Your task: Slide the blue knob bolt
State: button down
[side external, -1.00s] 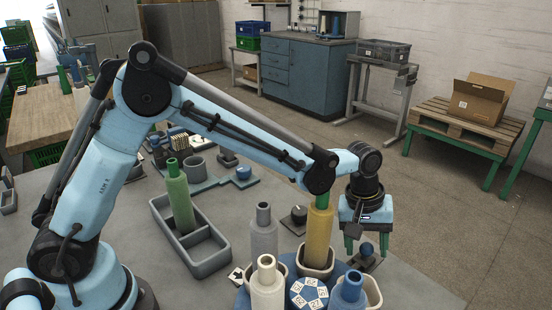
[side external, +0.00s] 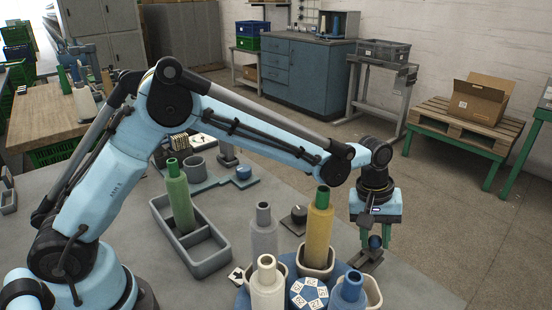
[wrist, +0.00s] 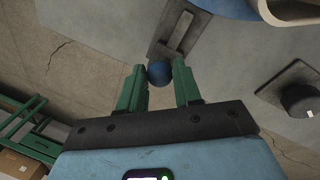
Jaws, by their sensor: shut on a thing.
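The blue knob (side external: 375,242) of the bolt stands on a small grey slotted plate (side external: 366,262) near the far right edge of the grey table. My gripper (side external: 374,236) points down over it, with green fingers on either side of the knob, and is shut on it. In the wrist view the round blue knob (wrist: 159,72) sits between the tips of the green fingers (wrist: 159,84). The slotted plate (wrist: 181,34) extends away beyond the knob there. The contact between the fingers and the knob is partly hidden in the side view.
A blue turntable (side external: 243,299) with yellow, grey, cream and blue cones stands left of the bolt. A grey tray (side external: 205,262) holds a green cone (side external: 179,200). Open floor lies right of the table edge.

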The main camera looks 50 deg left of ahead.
jog(key=shift+w, duration=0.25)
jog(key=c, duration=0.8)
grip_release()
jog(key=shift+s+r, duration=0.1)
jog(key=r, duration=0.4)
jog(key=s+a+r, duration=0.1)
jog(key=r, duration=0.2)
jog(key=a+r, duration=0.1)
jog(key=r, duration=0.3)
jog(key=shift+s+r, duration=0.15)
jog(key=shift+r, duration=0.2)
